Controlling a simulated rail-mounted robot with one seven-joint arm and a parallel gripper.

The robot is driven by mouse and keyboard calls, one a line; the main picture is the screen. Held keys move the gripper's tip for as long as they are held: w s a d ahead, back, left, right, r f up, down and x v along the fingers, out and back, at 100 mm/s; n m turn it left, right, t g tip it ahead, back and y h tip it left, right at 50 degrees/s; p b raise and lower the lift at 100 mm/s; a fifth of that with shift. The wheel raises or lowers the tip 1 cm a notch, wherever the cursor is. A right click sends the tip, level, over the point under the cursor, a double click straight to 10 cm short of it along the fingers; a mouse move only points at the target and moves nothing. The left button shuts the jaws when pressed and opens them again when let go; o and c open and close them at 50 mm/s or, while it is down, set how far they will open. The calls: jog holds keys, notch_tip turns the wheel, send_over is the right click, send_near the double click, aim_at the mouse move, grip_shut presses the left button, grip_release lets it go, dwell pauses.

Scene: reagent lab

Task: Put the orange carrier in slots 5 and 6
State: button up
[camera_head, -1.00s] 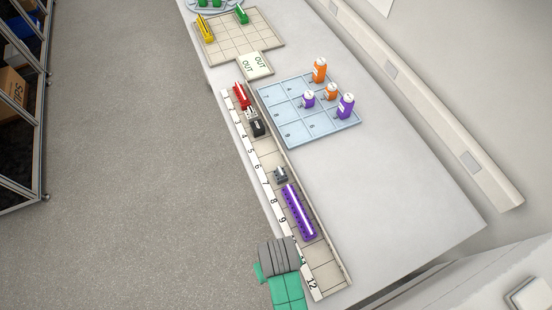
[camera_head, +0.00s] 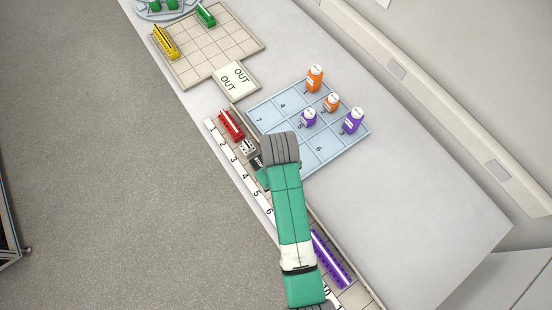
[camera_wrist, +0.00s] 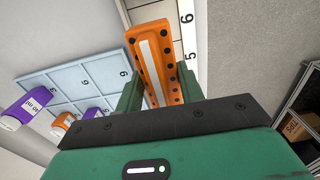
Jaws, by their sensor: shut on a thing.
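The orange carrier (camera_wrist: 166,50), a long block with a pale stripe and dark dots, is between the fingers of my gripper (camera_wrist: 156,75) in the wrist view. My gripper is shut on it. The carrier is over or in the numbered rack (camera_wrist: 150,13), beside the labels 5 and 6; I cannot tell whether it touches the rack floor. In the head view my arm hides the carrier, my fingertips and the middle of the rack. The rack's number strip (camera_head: 240,172) shows labels from 1 to 6 there.
A purple carrier (camera_head: 330,258) lies in the high-numbered slots. A blue grid tray (camera_head: 268,117) with orange and purple bottles stands close beside the rack. The OUT plate (camera_head: 237,80) lies beyond.

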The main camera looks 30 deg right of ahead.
notch_tip(320, 180, down, 9)
jog(key=shift+f+b, duration=0.1)
jog(key=shift+b, duration=0.2)
jog(key=o, duration=0.6)
jog(key=shift+f, duration=0.1)
jog(key=shift+o, duration=0.9)
notch_tip(320, 180, up, 12)
jog(key=shift+r+p, duration=0.2)
jog(key=shift+p, duration=0.3)
